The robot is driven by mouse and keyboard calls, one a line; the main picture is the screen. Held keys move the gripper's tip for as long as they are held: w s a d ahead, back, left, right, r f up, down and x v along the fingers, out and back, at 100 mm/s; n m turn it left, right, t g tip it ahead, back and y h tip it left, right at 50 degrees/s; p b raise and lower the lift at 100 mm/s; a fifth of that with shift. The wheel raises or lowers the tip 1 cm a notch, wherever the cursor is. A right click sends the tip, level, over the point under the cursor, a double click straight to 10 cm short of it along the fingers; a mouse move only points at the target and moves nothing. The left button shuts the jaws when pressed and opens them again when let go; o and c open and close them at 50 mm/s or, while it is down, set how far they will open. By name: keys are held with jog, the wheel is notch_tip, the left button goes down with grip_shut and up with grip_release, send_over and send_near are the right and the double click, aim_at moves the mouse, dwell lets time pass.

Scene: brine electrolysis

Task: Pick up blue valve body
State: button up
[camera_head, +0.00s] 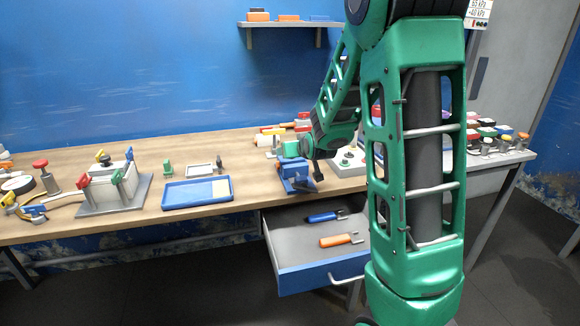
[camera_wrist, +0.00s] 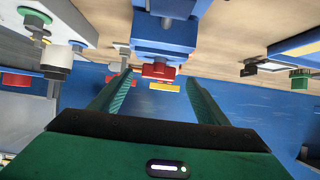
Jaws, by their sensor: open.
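A blue blocky body (camera_head: 296,177) stands at the front edge of the workbench, above the open drawer. I cannot tell for sure whether it is the blue valve body or a vise. In the wrist view, a blue stepped body (camera_wrist: 165,33) hangs in from the top, with a red piece (camera_wrist: 158,71) at its end. My gripper (camera_wrist: 158,77) is open, one finger on each side of the red piece, with gaps showing. In the head view, my gripper (camera_head: 317,168) is beside the blue body, partly hidden by my arm.
The open drawer (camera_head: 288,283) holds a blue-handled tool (camera_head: 324,217) and an orange-handled tool (camera_head: 340,240). A blue tray (camera_head: 190,206) and a grey clamped block (camera_head: 103,195) stand to the left. Several colored knobs (camera_head: 488,133) crowd the right end. Bare wood lies between.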

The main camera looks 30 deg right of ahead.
jog(key=shift+x, duration=2.45)
jog(key=shift+d+f, duration=0.1)
jog(key=shift+d, duration=0.05)
jog(key=shift+c, duration=0.6)
jog(key=c, duration=1.5)
